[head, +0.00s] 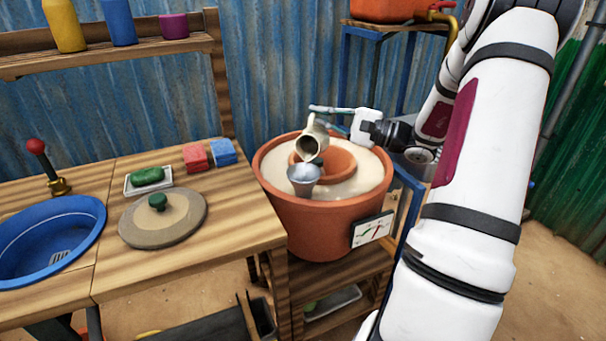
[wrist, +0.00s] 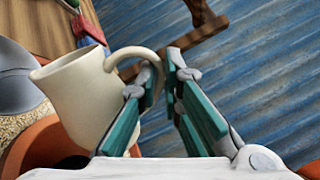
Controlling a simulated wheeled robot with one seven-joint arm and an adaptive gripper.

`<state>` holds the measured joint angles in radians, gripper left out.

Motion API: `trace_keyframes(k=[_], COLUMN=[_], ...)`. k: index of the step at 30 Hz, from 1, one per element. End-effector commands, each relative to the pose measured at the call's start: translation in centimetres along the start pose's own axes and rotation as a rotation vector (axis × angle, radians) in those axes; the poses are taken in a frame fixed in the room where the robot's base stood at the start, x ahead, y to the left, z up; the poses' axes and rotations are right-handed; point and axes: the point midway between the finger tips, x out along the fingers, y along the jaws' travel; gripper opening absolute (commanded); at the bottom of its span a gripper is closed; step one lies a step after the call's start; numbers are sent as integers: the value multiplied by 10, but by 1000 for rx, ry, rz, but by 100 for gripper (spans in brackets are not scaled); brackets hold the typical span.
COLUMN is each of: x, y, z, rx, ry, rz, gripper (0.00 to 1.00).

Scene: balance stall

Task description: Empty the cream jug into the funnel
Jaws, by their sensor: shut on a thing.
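The cream jug (head: 312,143) is held tilted above the funnel, its open mouth facing down toward it. In the wrist view the jug (wrist: 88,98) is at the left, its handle between the teal finger pads. My gripper (head: 322,110) is shut on that handle; it also shows in the wrist view (wrist: 160,88). The grey metal funnel (head: 303,178) stands at the front inside of the large terracotta pot, just below the jug's mouth. I cannot make out any stream, or what is left inside the jug.
The terracotta pot (head: 318,220) holds pale sand and an inner terracotta ring, with a dial gauge (head: 372,230) on its front. The wooden counter (head: 240,232) at left carries a round lid (head: 163,220), a soap dish, red and blue blocks and a blue basin (head: 50,238).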

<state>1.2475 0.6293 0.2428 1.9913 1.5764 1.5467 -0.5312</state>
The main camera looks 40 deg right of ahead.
Motion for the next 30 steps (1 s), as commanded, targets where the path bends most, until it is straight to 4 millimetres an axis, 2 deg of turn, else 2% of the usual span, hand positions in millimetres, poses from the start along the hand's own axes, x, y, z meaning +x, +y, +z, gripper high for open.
trace_keyframes(k=[30], x=[0], y=[1], z=[14], rx=[-103], ry=[-10], rz=[6], gripper=[0])
